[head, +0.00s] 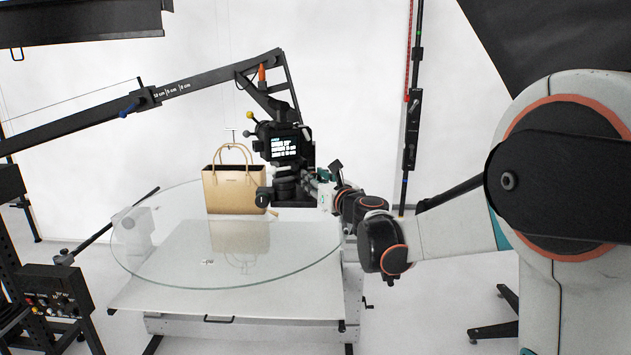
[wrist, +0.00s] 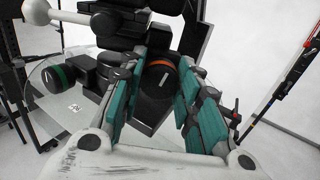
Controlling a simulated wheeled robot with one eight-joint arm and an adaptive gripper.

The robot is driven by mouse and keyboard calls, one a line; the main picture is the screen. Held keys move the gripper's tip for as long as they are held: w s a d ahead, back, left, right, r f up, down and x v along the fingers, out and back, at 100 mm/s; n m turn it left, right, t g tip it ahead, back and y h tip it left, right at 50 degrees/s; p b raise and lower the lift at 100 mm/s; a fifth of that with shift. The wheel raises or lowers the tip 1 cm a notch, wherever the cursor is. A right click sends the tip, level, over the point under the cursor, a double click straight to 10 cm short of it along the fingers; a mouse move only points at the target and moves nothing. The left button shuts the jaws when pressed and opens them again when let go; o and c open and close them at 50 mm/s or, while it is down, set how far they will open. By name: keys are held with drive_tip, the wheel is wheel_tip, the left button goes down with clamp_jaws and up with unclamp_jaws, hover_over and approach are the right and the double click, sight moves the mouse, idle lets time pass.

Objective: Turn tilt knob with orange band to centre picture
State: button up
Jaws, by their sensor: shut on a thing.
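The tilt knob with the orange band (wrist: 157,82) is a dark round knob on the camera head in the wrist view. My gripper (wrist: 160,76) has its teal-padded fingers on both sides of this knob and is shut on it. In the head view my gripper (head: 322,189) reaches the right side of the camera rig (head: 284,150), and the orange-banded knob cannot be made out there. The rig's small screen (head: 286,144) is lit with text too small to read. A tan handbag (head: 232,190) stands on the glass turntable behind the rig.
A dark knob with a green band (wrist: 57,76) sits left of my fingers. The crane arm (head: 190,88) carries the rig from the left. The glass turntable (head: 175,262) lies below. A control box (head: 52,290) stands at front left, and a dark pole (head: 412,130) at the back right.

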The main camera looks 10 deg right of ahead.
drive_tip(key=shift+n, duration=0.3)
drive_tip(key=n, duration=0.3)
drive_tip(key=shift+n, duration=0.3)
drive_tip(key=n, duration=0.3)
drive_tip(key=shift+n, duration=0.3)
drive_tip(key=n, duration=0.3)
drive_tip(key=shift+a+n, duration=0.1)
drive_tip(key=shift+n, duration=0.2)
drive_tip(key=n, duration=0.4)
drive_tip(key=shift+f+n, duration=0.1)
drive_tip(key=shift+n, duration=0.2)
drive_tip(key=n, duration=0.3)
drive_tip(key=shift+n, duration=0.3)
drive_tip(key=n, duration=0.3)
drive_tip(key=shift+f+n, duration=0.1)
drive_tip(key=shift+n, duration=0.2)
drive_tip(key=n, duration=0.6)
drive_tip(key=shift+n, duration=0.4)
